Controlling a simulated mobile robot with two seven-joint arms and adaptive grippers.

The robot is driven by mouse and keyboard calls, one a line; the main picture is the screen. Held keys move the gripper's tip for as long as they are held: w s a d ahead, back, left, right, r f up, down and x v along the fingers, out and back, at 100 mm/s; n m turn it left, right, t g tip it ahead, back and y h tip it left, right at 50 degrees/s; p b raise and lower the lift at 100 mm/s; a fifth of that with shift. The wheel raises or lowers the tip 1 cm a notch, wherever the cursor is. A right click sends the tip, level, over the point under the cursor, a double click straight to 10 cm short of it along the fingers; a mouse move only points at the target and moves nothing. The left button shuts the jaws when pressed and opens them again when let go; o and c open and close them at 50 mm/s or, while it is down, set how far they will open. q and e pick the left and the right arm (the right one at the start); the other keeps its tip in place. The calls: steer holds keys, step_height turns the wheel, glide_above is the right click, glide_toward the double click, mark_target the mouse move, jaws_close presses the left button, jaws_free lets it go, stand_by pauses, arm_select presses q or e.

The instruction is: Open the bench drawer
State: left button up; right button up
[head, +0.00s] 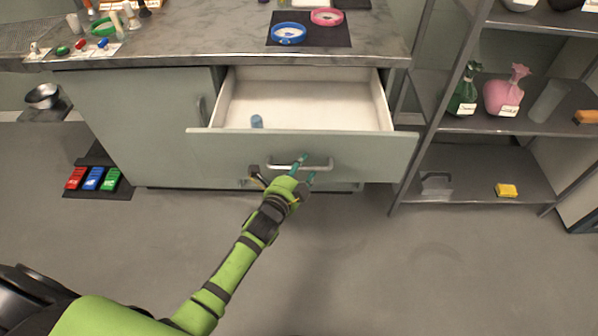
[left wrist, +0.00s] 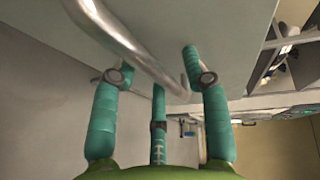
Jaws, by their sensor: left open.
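The bench drawer (head: 310,150) is pulled out from the bench, and its pale interior shows in the head view. A small blue object (head: 257,121) is inside, near the front. The metal bar handle (head: 330,165) is on the grey-green drawer front. My left gripper (head: 307,168) is at the handle with its teal fingers spread. In the left wrist view the handle (left wrist: 135,45) passes between the open fingers (left wrist: 155,65). I cannot tell whether a finger touches it. My right gripper is not in view.
The marble-patterned bench top (head: 200,45) bears a dark mat (head: 335,37) with blue and pink rings. A metal shelf unit (head: 485,125) with bottles stands on the right. Red, blue and green blocks (head: 93,179) lie at the lower left. The floor in front is clear.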

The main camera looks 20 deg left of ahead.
arm_select(q)
steer(key=v, duration=1.2)
steer(key=shift+f, duration=0.1)
steer(key=s+a+f+n+g+p, duration=0.1)
steer(key=s+f+n+g, duration=0.2)
steer(key=s+f, duration=0.35)
steer(key=s+f+n+g+y+p, duration=0.1)
steer(key=s+f+n+g+p, duration=0.15)
steer(key=f, duration=0.75)
steer(key=s+a+f+n+g+p, duration=0.1)
steer(key=s+f+n+g, duration=0.3)
steer(key=f, duration=0.5)
steer(key=s+a+f+n+g+p, duration=0.1)
steer(key=s+f+n+g, duration=0.1)
steer(key=s, duration=1)
steer(key=s+a+f+n+g+y+p, duration=0.1)
steer(key=s+f+n+g, duration=0.2)
steer(key=s+f, duration=0.4)
steer(key=s+n, duration=0.1)
steer(key=s, duration=0.4)
steer(key=shift+s+a, duration=0.25)
steer(key=shift+a, duration=0.15)
